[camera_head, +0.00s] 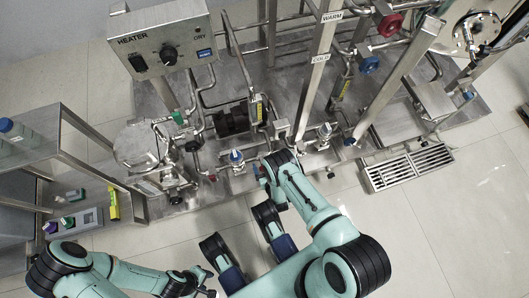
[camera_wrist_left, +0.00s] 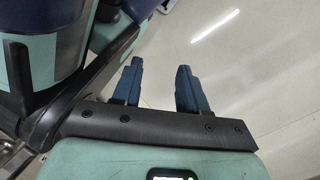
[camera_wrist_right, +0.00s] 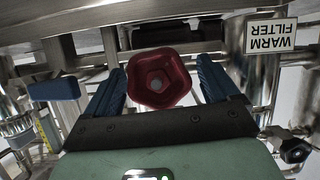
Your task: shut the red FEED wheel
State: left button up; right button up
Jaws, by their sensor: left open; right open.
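In the head view a red bit (camera_head: 262,171) shows beside the right arm's end, and the right fingers are mostly hidden. Another red wheel (camera_head: 390,25) is on the upper right pipework. No FEED label is readable. My left gripper (camera_head: 207,292) is open and empty over the floor, low in the head view; its fingers show in the left wrist view (camera_wrist_left: 157,80).
A WARM FILTER label (camera_wrist_right: 270,36) and a blue handle (camera_wrist_right: 54,89) flank the red wheel. Blue wheels (camera_head: 368,65) and a HEATER box (camera_head: 163,42) are on the skid. A floor grate (camera_head: 408,167) lies at right. A metal shelf (camera_head: 85,125) stands at left. Floor is clear at lower right.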

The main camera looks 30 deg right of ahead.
jog(key=c, duration=1)
